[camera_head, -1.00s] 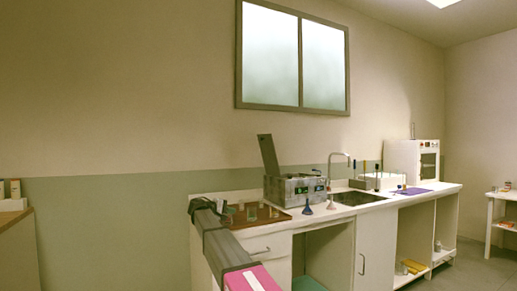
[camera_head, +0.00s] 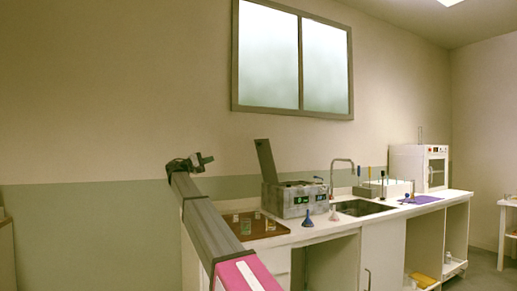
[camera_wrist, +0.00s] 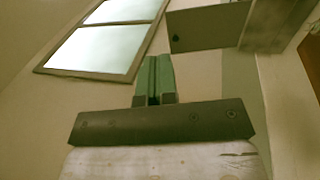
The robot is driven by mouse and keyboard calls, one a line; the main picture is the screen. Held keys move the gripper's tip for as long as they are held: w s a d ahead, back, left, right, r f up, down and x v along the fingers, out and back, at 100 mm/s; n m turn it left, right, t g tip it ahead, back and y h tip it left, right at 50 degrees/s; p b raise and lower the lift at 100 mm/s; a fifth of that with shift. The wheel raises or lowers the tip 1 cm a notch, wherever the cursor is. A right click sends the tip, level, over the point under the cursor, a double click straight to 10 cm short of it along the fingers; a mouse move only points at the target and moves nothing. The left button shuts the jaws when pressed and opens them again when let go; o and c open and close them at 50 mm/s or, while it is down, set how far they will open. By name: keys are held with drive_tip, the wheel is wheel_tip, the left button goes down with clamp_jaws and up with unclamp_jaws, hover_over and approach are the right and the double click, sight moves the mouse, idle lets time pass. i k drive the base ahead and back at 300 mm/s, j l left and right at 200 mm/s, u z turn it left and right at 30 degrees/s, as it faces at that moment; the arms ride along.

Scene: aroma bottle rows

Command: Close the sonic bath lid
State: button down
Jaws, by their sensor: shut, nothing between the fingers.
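The sonic bath (camera_head: 300,200) is a grey metal box on the white counter, left of the sink. Its lid (camera_head: 265,161) stands open, nearly upright and tilted slightly left, at the box's left side. In the wrist view the lid (camera_wrist: 207,28) appears as a dark panel near the top, right of the fingers. My gripper (camera_head: 206,159) is raised to the left of the lid, at about its height in the picture, with a visible gap between. In the wrist view my gripper (camera_wrist: 155,63) has its fingers together, shut and empty.
A brown tray (camera_head: 262,231) with several small glass vessels lies left of the bath. A blue funnel (camera_head: 308,217) and a pale flask (camera_head: 334,214) stand in front of it. The sink (camera_head: 362,208) and tap (camera_head: 341,163) are to its right. The wall left of my arm is clear.

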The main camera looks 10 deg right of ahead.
sight(263, 148)
drive_tip(key=i+l, duration=0.85)
drive_tip(key=i, duration=0.1)
